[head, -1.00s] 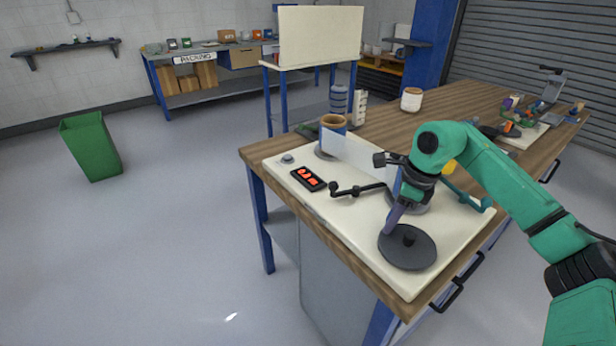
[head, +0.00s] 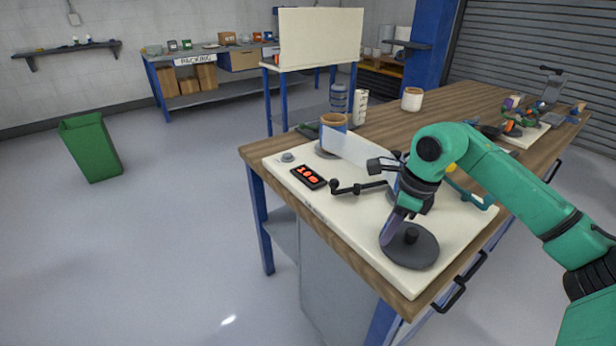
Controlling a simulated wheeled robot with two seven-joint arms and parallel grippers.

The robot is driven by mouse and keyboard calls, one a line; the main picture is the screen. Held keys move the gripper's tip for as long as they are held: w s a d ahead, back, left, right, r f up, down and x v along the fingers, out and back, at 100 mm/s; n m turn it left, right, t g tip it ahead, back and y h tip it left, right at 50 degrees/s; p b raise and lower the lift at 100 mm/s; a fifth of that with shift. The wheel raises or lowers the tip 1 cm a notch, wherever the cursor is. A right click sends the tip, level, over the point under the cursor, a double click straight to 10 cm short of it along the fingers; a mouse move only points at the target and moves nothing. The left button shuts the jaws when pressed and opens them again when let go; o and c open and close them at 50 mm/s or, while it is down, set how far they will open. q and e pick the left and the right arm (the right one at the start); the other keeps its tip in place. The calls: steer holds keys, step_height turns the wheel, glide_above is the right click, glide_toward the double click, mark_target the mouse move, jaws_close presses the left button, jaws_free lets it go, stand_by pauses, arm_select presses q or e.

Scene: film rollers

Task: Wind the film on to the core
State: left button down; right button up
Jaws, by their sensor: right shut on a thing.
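A brown-and-blue film roll (head: 333,130) stands at the far end of the cream board (head: 330,208). A pale strip of film (head: 350,150) runs from it to the right, towards a grey spindle area mostly hidden behind my right gripper. A dark grey disc (head: 418,255) with a central knob lies at the near end. My right gripper (head: 402,208) is above the disc's far-left edge, shut on a slanted purple-grey handle (head: 389,233) there; its fingertips are hard to make out. The core is hidden or cannot be told apart. My left gripper is not in view.
A white-and-brown cup-like roll (head: 411,98) stands behind on the wooden table (head: 450,105). A green bin (head: 92,148) stands on the floor at left.

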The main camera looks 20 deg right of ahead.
stand_by(0.4)
steer(key=shift+s+b, duration=0.15)
steer(key=shift+b, duration=0.15)
steer(key=shift+s, duration=0.1)
steer(key=o, duration=1.6)
steer(key=shift+r, duration=0.1)
step_height(320, 180, up, 7)
steer(key=p, duration=0.7)
